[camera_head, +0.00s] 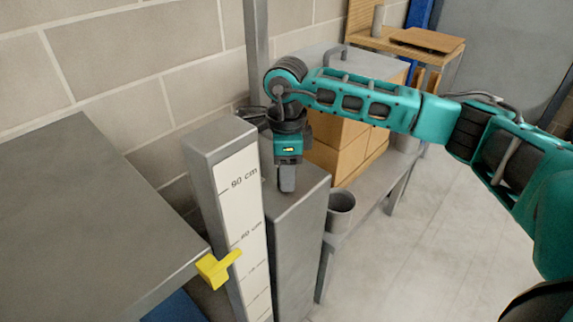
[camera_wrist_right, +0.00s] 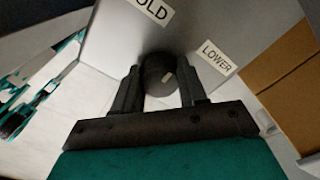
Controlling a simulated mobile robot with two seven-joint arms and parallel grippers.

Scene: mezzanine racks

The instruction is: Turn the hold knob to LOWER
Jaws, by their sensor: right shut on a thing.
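The hold knob (camera_wrist_right: 157,72) is a dark round knob on a grey face in the right wrist view. It has a small pale mark on its front, right of its middle. A white label ending in "OLD" (camera_wrist_right: 153,10) is above it, and a "LOWER" label (camera_wrist_right: 216,57) is to its right. My right gripper (camera_head: 287,185) reaches down beside the grey post (camera_head: 302,225) in the head view. Its two fingers are shut on the knob, one on each side. The knob is hidden in the head view. My left gripper is not in view.
A post with a cm scale (camera_head: 243,215) and a yellow pointer (camera_head: 217,268) stands just left of my right gripper. A grey table (camera_head: 85,220) fills the left. Cardboard boxes (camera_head: 338,148) and a grey bucket (camera_head: 341,210) stand behind. The floor at right is clear.

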